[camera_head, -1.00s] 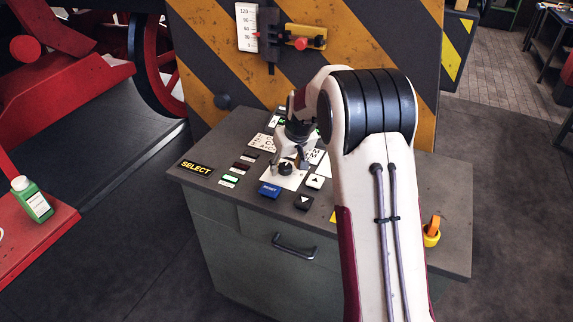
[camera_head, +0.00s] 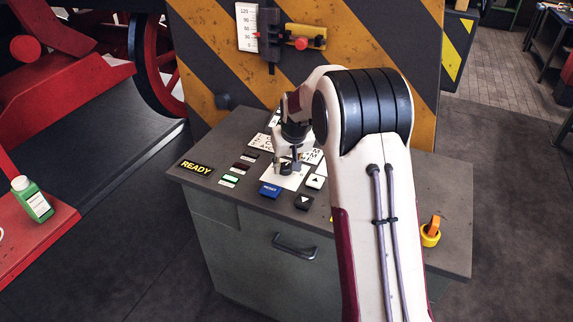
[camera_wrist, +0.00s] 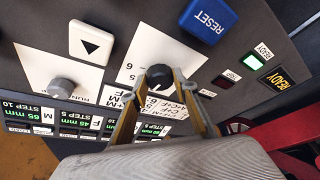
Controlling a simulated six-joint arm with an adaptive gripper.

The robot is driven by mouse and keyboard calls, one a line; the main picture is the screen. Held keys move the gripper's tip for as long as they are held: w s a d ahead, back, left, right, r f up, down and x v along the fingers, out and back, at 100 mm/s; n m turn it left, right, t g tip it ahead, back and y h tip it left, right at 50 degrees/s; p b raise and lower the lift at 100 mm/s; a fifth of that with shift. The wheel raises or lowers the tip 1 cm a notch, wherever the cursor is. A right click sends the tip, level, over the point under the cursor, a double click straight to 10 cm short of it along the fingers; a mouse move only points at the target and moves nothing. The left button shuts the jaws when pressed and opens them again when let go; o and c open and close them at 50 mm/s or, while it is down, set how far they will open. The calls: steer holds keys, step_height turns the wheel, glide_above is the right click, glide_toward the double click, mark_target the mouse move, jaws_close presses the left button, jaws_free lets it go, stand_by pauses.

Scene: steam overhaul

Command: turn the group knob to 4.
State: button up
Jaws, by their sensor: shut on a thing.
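The group knob (camera_wrist: 160,74) is a dark round knob on a white plate (camera_wrist: 128,50) of the console, in the wrist view. The numbers 5 and 6 show on the plate beside it; the other numbers near it and its pointer are hidden or unclear. My gripper (camera_wrist: 157,87) is shut on the knob, one finger on either side. In the head view my gripper (camera_head: 286,166) points down at the same plate, and its fingers mostly hide the knob. The display (camera_head: 196,167) reads READY.
Close by are a blue RESET button (camera_wrist: 208,20), a white arrow button (camera_wrist: 91,43) and a grey knob (camera_wrist: 62,88). A black arrow button (camera_head: 304,202) sits near the console's front edge. An orange-yellow switch (camera_head: 431,232) stands at the right.

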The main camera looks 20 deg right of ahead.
steer(key=shift+a+m, duration=0.1)
steer(key=shift+m, duration=0.6)
steer(key=o, duration=1.1)
steer(key=v, duration=1.2)
steer(key=shift+a, duration=0.2)
steer(key=shift+s, duration=0.1)
